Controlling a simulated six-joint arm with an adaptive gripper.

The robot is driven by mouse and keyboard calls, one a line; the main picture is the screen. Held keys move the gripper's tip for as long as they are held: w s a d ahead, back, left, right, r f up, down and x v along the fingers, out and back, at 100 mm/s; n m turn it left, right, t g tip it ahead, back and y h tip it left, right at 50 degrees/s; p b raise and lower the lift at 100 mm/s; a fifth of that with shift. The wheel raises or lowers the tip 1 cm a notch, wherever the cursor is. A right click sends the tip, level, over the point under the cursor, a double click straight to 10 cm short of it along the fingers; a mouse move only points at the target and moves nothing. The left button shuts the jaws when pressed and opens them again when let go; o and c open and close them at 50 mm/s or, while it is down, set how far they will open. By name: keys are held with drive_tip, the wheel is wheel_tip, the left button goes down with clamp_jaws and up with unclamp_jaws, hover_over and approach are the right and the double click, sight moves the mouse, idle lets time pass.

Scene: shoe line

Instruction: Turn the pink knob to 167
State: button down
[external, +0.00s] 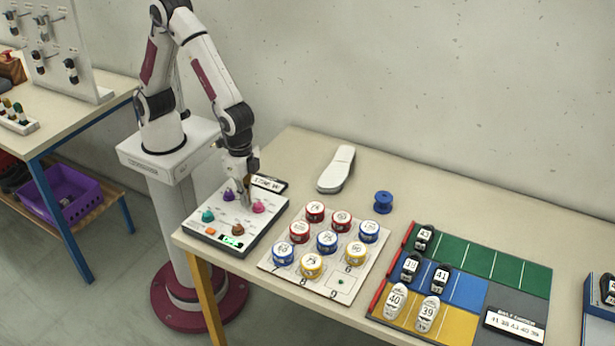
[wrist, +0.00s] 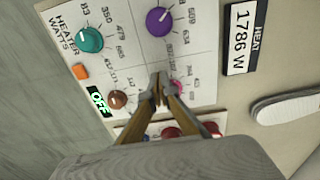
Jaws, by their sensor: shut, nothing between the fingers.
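The pink knob (external: 258,206) sits on the right side of the grey control panel (external: 265,226). In the wrist view the pink knob (wrist: 178,88) is partly hidden behind a finger, so its pointer and setting cannot be read. My gripper (external: 246,203) is over the panel, just left of the pink knob. In the wrist view my gripper (wrist: 159,82) points at the panel with its fingertips together and nothing between them. I cannot tell whether it touches the knob.
The panel also has a teal knob (wrist: 89,40), a purple knob (wrist: 159,21), a brown knob (wrist: 117,99) and an orange button (wrist: 80,72). A green display (wrist: 97,101) reads OFF; a sign (wrist: 245,38) reads HEAT 1786 W. Several numbered tins stand right of the panel.

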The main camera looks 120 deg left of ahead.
drive_tip(key=shift+r, duration=2.9)
drive_tip(key=shift+a, duration=0.1)
drive_tip(key=shift+w+a+r, duration=0.15)
drive_tip(key=shift+a+r, duration=0.35)
drive_tip(key=shift+a, duration=0.3)
drive_tip(key=shift+f, duration=0.15)
drive_tip(key=shift+f, duration=3.35)
